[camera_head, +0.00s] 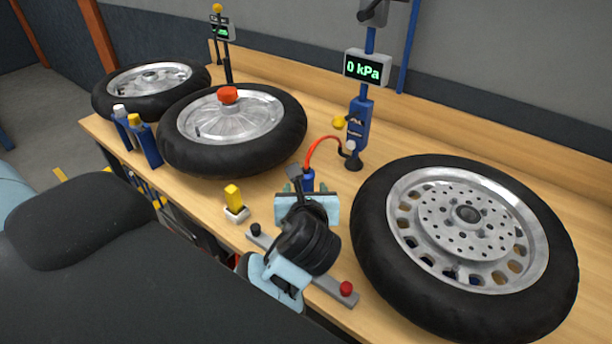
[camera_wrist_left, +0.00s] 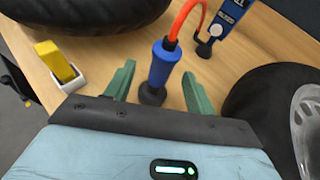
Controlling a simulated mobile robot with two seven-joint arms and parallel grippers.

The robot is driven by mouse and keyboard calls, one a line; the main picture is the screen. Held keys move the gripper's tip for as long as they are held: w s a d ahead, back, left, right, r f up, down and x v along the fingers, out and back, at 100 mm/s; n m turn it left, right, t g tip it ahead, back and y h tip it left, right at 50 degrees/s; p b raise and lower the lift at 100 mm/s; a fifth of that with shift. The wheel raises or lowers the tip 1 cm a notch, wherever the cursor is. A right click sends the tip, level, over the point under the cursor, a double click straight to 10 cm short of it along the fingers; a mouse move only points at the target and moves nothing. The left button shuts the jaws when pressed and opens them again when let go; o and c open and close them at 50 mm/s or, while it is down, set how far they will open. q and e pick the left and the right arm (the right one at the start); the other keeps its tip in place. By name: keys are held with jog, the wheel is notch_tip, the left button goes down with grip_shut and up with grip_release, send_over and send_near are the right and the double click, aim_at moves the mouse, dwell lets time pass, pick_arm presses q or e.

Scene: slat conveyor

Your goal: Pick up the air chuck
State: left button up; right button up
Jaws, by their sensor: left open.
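The air chuck (camera_head: 308,181) is a blue upright handle with a dark foot, standing on the wooden bench with a red hose at its top. In the left wrist view the air chuck (camera_wrist_left: 163,66) shows between two green fingers. My left gripper (camera_head: 304,187) is open, with one finger on each side of the chuck in that picture, and holds nothing. Gaps show between the fingers and the chuck; I cannot tell whether the tips reach fully around it. In the head view my gripper hides the chuck's lower part. My right gripper is not in view.
A wheel (camera_head: 465,245) lies close on the right, another wheel (camera_head: 232,130) behind on the left. A blue inflator post (camera_head: 359,125) carries the hose behind the chuck. A yellow block in a white holder (camera_head: 236,212) and a grey bar with a red knob (camera_head: 346,289) are nearby.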

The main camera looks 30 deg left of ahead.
aim_at(306, 183)
pick_arm(q)
jog(key=shift+s, duration=0.15)
jog(key=shift+x, duration=1.25)
jog(key=shift+d+f+x, duration=0.1)
jog(key=shift+f+x, duration=0.05)
jog(key=shift+x, duration=0.7)
jog(key=shift+d+f+x, duration=0.1)
jog(key=shift+f+x, duration=0.05)
jog(key=shift+x, duration=0.7)
jog(key=shift+d+f+x, duration=0.1)
jog(key=shift+f+x, duration=0.05)
jog(key=shift+x, duration=0.75)
jog(key=shift+c, duration=0.2)
jog(key=c, duration=1.1)
jog(key=shift+r, duration=0.15)
